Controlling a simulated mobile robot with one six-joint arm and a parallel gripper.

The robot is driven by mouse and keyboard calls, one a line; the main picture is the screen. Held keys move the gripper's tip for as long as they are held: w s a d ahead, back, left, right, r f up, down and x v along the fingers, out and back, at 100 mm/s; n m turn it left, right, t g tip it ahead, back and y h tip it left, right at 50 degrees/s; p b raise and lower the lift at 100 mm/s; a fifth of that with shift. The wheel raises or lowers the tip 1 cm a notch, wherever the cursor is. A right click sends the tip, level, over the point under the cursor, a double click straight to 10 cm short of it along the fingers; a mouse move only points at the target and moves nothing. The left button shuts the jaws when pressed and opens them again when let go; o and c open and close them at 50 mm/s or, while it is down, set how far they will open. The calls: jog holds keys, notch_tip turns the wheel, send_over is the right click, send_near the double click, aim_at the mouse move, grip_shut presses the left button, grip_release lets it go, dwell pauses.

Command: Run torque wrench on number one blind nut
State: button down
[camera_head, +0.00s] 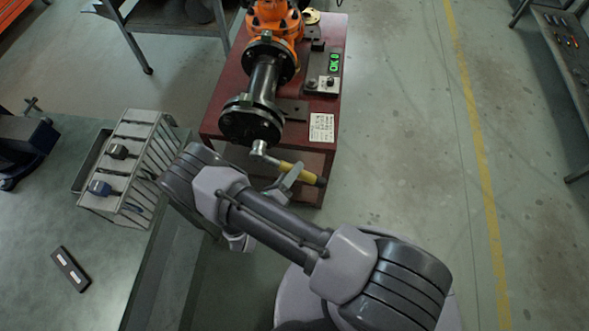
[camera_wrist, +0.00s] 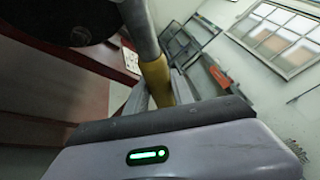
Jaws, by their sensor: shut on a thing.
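My gripper (camera_head: 290,178) is shut on the yellow handle of the torque wrench (camera_head: 306,175), in front of the red stand. The wrench's grey head is at the lower edge of the dark round blind flange (camera_head: 250,121) at the near end of the pipe. I cannot tell whether it is seated on a nut. The number one nut cannot be made out. In the wrist view the yellow handle (camera_wrist: 155,79) rises from my gripper (camera_wrist: 160,103), with the metal shaft leading up beside the dark flange (camera_wrist: 65,20).
The red stand (camera_head: 222,110) carries the pipe, the orange valve body (camera_head: 273,20), a small device with green displays (camera_head: 334,62) and a white label plate (camera_head: 321,127). A bench with a slotted rack (camera_head: 130,160) stands at left.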

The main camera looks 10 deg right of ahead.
jog(key=shift+w+d+b, duration=0.3)
jog(key=shift+w+b, duration=0.1)
jog(key=shift+w, duration=0.45)
jog(key=shift+w+d+b, duration=0.3)
jog(key=shift+w+b, duration=0.1)
jog(key=shift+w, duration=0.55)
jog(key=shift+w+d+b, duration=0.3)
jog(key=shift+w+b, duration=0.05)
jog(key=shift+w, duration=0.4)
jog(key=shift+w+d+b, duration=0.3)
jog(key=shift+w, duration=0.4)
jog(key=shift+w+d+b, duration=0.2)
jog(key=shift+w+b, duration=0.3)
jog(key=shift+b, duration=0.2)
jog(key=shift+w+d+b, duration=0.15)
jog(key=shift+w+b, duration=0.3)
jog(key=shift+b, duration=0.2)
dwell(2.9)
jog(key=shift+g, duration=0.3)
